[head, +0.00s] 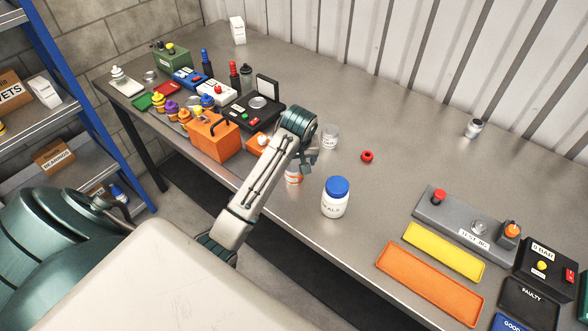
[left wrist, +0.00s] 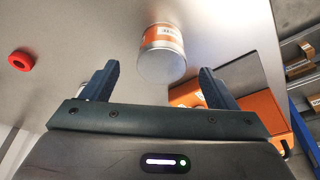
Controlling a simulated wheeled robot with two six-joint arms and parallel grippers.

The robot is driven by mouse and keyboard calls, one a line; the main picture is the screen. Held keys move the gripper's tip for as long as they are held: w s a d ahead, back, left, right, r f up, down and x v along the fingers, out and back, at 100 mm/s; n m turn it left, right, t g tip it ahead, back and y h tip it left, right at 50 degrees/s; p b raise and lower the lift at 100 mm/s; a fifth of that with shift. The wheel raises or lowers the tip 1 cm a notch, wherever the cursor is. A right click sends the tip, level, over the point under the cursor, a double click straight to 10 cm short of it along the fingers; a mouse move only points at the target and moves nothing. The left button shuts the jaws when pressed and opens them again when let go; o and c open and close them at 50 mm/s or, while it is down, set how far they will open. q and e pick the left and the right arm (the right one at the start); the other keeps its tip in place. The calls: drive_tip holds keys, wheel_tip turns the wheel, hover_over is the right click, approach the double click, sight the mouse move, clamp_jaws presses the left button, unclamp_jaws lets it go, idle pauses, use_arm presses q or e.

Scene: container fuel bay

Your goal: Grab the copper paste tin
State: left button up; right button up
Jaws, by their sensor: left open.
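The copper paste tin, a small silver tin with an orange and white label, stands on the bench and shows partly in the head view (head: 293,177), the rest hidden behind my gripper. In the left wrist view the tin (left wrist: 162,45) is ahead of the fingers, between their lines, and its label is too small to read. My left gripper (head: 309,161) is open and empty, close to the tin. In the left wrist view its two fingers (left wrist: 158,70) are spread wide, with no visible contact with the tin. My right gripper is not in view.
A white jar with a blue lid (head: 335,198) stands to the right of the tin. A clear glass (head: 330,136) and a red ring (head: 367,157) are behind. An orange toolbox (head: 213,137) and other items crowd the left. The bench between ring and grey fixture (head: 459,220) is clear.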

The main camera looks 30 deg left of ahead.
sight(294, 165)
use_arm(q)
drive_tip(key=shift+w+a+f, duration=0.1)
drive_tip(key=shift+f, duration=0.3)
drive_tip(key=p+x, duration=0.2)
drive_tip(key=x, duration=0.1)
drive_tip(key=p+x, duration=0.1)
drive_tip(key=shift+w+a+f, duration=0.15)
drive_tip(key=shift+a, duration=0.15)
drive_tip(key=shift+w+a+f, duration=0.1)
drive_tip(key=shift+w+f, duration=0.05)
drive_tip(key=shift+f, duration=0.35)
drive_tip(key=shift+r, duration=0.1)
drive_tip(key=c, duration=1.2)
